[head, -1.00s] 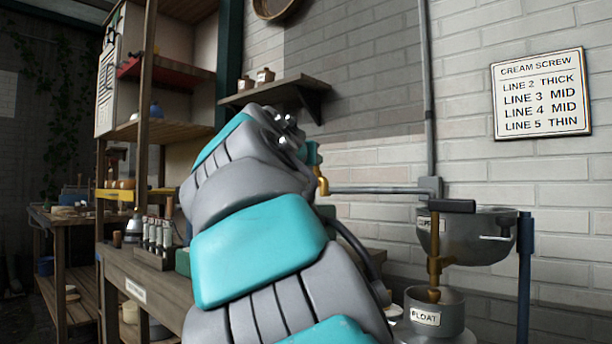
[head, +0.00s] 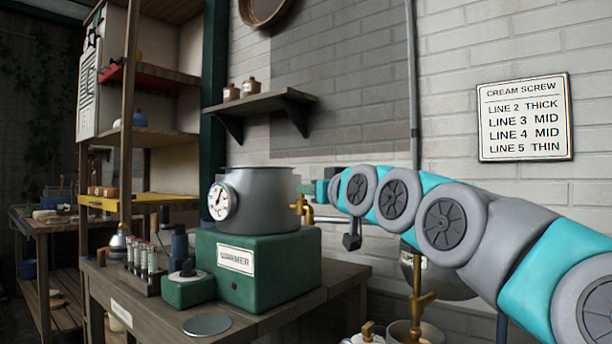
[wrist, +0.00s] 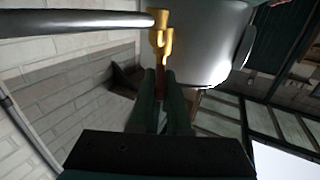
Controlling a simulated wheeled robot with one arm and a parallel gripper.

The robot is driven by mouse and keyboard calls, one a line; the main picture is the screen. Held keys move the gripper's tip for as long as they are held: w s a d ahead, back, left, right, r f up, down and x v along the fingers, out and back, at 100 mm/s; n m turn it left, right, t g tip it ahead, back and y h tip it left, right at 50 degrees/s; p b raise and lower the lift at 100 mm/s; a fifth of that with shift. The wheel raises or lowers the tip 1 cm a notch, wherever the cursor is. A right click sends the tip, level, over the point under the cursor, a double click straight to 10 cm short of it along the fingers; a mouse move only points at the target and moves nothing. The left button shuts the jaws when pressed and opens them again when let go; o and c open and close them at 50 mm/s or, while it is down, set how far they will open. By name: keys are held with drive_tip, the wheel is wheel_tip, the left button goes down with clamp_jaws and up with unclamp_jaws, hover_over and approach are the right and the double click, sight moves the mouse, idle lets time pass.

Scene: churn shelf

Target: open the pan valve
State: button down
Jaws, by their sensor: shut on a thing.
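The grey pan (head: 262,200), with a round gauge on its front, stands on a green warmer. Its brass valve (head: 299,205) is on the pan's right side, at the end of a grey pipe. The valve also shows close up in the wrist view (wrist: 160,35), beside the grey pan wall (wrist: 205,45). My gripper (wrist: 160,75) has its dark green fingers together just by the brass fork, shut on a narrow reddish-brown piece that looks like the valve's handle. In the head view my gripper (head: 314,189) is at the valve, its fingertips hard to make out.
The green warmer (head: 262,270) stands on a wooden bench (head: 250,325) with a small green box (head: 188,288) and a vial rack (head: 145,265). A wall shelf (head: 262,103) is above. My arm partly hides a grey bowl and brass tap (head: 420,300) at right.

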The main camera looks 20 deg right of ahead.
drive_tip(key=shift+w+d+r+n+g+y+p, duration=0.15)
drive_tip(key=shift+d+n+g+y+p, duration=0.3)
drive_tip(key=shift+n+y+p, duration=0.6)
drive_tip(key=shift+w+d+f+n+g+y+p, duration=0.1)
drive_tip(key=shift+n+g+y+p, duration=0.55)
drive_tip(key=shift+y, duration=0.75)
drive_tip(key=shift+w+d+r+n+g+y+p, duration=0.15)
drive_tip(key=shift+d+n+g+y+p, duration=0.25)
drive_tip(key=shift+n+y+p, duration=0.7)
drive_tip(key=shift+f+y, duration=0.1)
drive_tip(key=shift+y, duration=0.15)
drive_tip(key=c, duration=0.9)
unclamp_jaws()
drive_tip(key=shift+r+b, duration=0.3)
drive_tip(key=shift+r, duration=1.3)
drive_tip(key=s+b, duration=0.1)
drive_tip(key=s, duration=0.4)
drive_tip(key=s+a+r+b, duration=0.1)
drive_tip(key=s, duration=0.4)
drive_tip(key=s+b, duration=0.1)
drive_tip(key=s, duration=0.5)
drive_tip(key=shift+a+r, duration=0.3)
drive_tip(key=shift+r, duration=0.05)
